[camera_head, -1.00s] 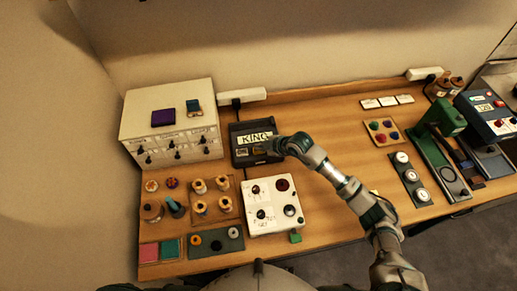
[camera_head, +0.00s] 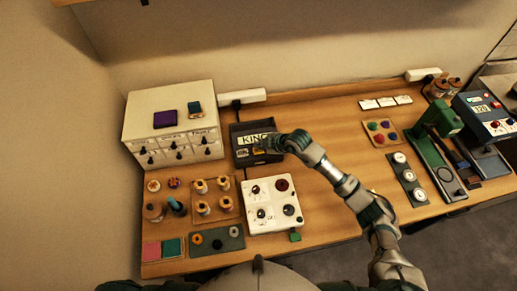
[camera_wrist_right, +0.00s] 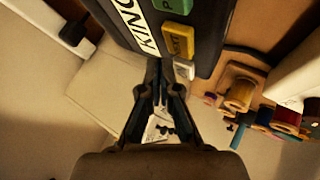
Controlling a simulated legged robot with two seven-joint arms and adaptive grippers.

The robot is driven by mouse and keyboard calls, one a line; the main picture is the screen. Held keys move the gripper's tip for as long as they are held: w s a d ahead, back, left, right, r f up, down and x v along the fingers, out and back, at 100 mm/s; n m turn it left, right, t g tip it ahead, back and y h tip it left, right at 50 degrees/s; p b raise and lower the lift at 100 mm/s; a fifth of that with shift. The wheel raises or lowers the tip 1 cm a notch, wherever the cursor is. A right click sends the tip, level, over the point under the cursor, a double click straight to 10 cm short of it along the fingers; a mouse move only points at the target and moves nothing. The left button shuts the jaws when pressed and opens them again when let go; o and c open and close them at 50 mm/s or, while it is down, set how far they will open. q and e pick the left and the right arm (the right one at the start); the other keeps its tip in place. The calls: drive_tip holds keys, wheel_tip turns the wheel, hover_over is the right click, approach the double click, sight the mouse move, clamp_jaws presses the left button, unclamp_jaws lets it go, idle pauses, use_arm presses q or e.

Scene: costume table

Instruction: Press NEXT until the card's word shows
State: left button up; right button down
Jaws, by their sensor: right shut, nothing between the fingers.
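A dark word box (camera_head: 240,151) stands at the back of the table, and its white display (camera_head: 255,139) reads KING. In the right wrist view the display (camera_wrist_right: 142,30) shows close up, next to a green button (camera_wrist_right: 178,6), a yellow button (camera_wrist_right: 178,42) and a white button (camera_wrist_right: 184,70). The button lettering is too small to read surely. My right gripper (camera_wrist_right: 161,88) is shut and empty, with its tips close to the box's button side; I cannot tell whether they touch. In the head view it (camera_head: 270,145) covers the box's right part. My left gripper is not in view.
A white drawer cabinet (camera_head: 170,125) stands left of the box. A white panel with knobs (camera_head: 258,222) and thread spools (camera_head: 203,206) lie in front. Three white cards (camera_head: 385,102) lie at the back right. The table between them is mostly clear.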

sight(260, 151)
wheel_tip(260, 151, up, 5)
drive_tip(key=p, duration=0.4)
drive_tip(key=shift+f, duration=0.1)
idle(1.2)
